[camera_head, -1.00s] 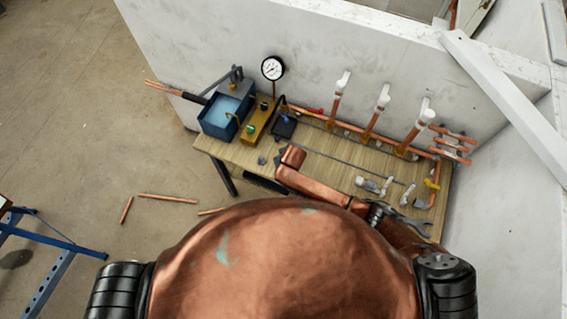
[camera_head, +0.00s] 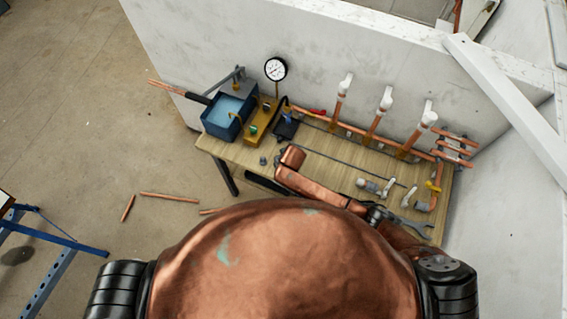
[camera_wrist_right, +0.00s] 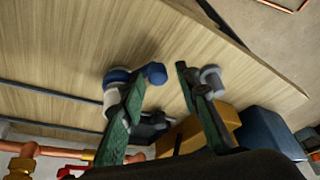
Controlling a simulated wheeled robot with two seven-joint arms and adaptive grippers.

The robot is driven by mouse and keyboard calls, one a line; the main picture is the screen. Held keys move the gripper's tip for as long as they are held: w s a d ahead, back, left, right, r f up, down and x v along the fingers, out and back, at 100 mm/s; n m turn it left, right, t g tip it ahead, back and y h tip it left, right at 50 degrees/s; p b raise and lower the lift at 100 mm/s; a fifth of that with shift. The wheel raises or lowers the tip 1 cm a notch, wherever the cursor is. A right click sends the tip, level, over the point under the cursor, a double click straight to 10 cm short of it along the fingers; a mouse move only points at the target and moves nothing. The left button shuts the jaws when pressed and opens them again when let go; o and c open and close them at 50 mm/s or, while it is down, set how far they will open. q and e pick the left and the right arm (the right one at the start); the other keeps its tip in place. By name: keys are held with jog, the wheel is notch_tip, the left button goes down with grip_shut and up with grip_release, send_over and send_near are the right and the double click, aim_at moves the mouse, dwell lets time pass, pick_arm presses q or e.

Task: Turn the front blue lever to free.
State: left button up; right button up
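In the right wrist view, a blue lever-like part (camera_wrist_right: 154,73) with rounded ends sits by a pale grey cylinder (camera_wrist_right: 119,102) above the wooden bench. My right gripper (camera_wrist_right: 160,75) is open, with green fingers. Its left finger crosses in front of the blue part; whether it touches cannot be told. A small grey fitting (camera_wrist_right: 210,76) is beside the right finger. In the head view, a small upright blue part (camera_head: 288,114) is on a black block (camera_head: 285,129). My right arm reaches over the bench there, its gripper mostly hidden. My left gripper is out of view.
The bench (camera_head: 335,150) holds a blue tank (camera_head: 218,125), a yellow block (camera_head: 257,122) and a gauge (camera_head: 275,69). Copper pipes with white-topped risers (camera_head: 376,120) run along the white wall (camera_head: 350,60). Loose fittings and a wrench lie at the bench's right.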

jog(key=shift+r, duration=0.1)
jog(key=v, duration=1.2)
dwell(0.4)
jog(key=x, duration=1.2)
jog(key=shift+d, duration=0.1)
